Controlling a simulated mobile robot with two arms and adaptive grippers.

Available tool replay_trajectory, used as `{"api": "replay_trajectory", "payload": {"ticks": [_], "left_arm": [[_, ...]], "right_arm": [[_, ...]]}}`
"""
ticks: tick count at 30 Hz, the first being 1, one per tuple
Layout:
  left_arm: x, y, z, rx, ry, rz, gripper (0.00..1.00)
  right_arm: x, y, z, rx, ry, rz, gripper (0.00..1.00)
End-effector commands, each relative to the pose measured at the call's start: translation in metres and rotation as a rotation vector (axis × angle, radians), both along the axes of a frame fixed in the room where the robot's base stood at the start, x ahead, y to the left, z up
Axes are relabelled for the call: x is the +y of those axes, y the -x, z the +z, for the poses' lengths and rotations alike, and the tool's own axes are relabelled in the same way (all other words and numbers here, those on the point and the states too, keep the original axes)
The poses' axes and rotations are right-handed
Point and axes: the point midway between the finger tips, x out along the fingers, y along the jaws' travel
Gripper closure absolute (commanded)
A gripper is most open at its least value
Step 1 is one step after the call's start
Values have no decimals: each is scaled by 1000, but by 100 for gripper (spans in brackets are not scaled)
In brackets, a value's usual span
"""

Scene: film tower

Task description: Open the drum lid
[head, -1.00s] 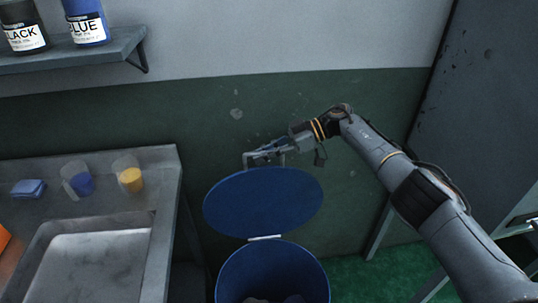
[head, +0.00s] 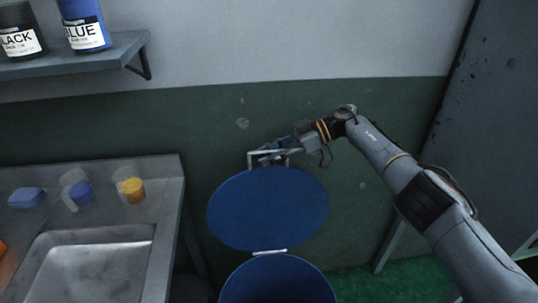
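The blue drum (head: 277,283) stands at the bottom centre, cut off by the lower edge of the head view. Its round blue lid (head: 268,208) is swung up and stands open above the rim, joined by a pale hinge (head: 270,252). A metal bar handle (head: 251,159) sits at the lid's top edge. My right gripper (head: 268,156) is at this handle, reaching in from the right. Its fingers overlap the handle, and I cannot tell whether they close on it. My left gripper is not in view.
A steel sink counter (head: 165,205) stands close on the left, with a blue sponge (head: 27,198), a blue cup (head: 77,190) and a yellow cup (head: 130,186). A shelf (head: 110,55) with bottles hangs above. A grey cabinet (head: 490,130) stands right.

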Motion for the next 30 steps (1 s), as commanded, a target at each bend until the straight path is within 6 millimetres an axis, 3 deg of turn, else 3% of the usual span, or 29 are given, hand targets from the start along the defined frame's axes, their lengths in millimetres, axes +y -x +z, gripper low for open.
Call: {"api": "replay_trajectory", "payload": {"ticks": [8,21,30], "left_arm": [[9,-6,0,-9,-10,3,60],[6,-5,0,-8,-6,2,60],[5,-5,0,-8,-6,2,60]], "right_arm": [[-2,0,0,1,1,1,66],[-60,-4,24,0,1,-2,66],[-70,-4,28,0,0,0,66]]}}
